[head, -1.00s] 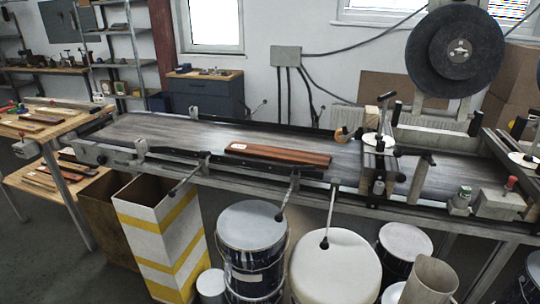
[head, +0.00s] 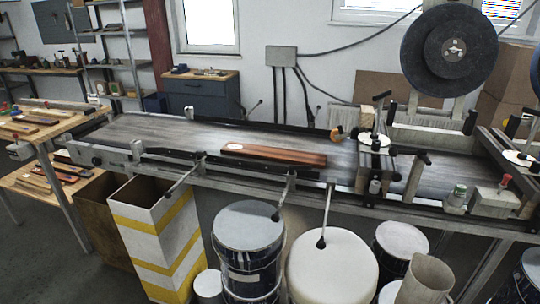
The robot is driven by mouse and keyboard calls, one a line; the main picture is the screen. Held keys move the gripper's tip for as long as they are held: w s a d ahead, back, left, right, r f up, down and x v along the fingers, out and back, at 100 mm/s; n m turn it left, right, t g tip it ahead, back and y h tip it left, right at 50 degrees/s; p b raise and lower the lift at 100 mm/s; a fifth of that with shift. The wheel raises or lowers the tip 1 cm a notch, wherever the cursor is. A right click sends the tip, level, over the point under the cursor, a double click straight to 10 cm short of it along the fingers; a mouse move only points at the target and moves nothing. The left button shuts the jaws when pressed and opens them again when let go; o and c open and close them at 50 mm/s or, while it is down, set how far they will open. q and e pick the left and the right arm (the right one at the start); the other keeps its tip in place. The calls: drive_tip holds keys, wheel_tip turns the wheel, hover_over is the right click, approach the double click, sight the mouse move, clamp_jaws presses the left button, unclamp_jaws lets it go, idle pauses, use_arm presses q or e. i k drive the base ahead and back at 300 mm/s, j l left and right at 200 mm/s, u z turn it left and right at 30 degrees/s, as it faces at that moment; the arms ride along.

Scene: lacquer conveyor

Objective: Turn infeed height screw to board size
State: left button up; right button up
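A reddish-brown board (head: 285,156) with a small white label near its left end lies flat on the grey conveyor belt (head: 165,132). To its right, at the machine's infeed, an upright screw with a black T-handle (head: 381,96) stands over a white round dial (head: 375,139). The dial's markings are too small to read. There is a gap between the board's right end and this screw. A second white dial (head: 518,158) sits further right on the machine. Neither of my grippers shows in the head view.
Lever handles hang from the conveyor's front rail, one ending at a black knob (head: 320,243). Drums (head: 249,222), a white round container (head: 332,262) and a yellow-striped bin (head: 152,225) stand below. A table with boards (head: 62,127) is at left. A large black disc (head: 449,52) rises behind.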

sight(380, 97)
drive_tip(key=i+j, duration=0.3)
drive_tip(key=j, duration=0.15)
drive_tip(key=i+j, duration=0.3)
drive_tip(key=j, duration=0.15)
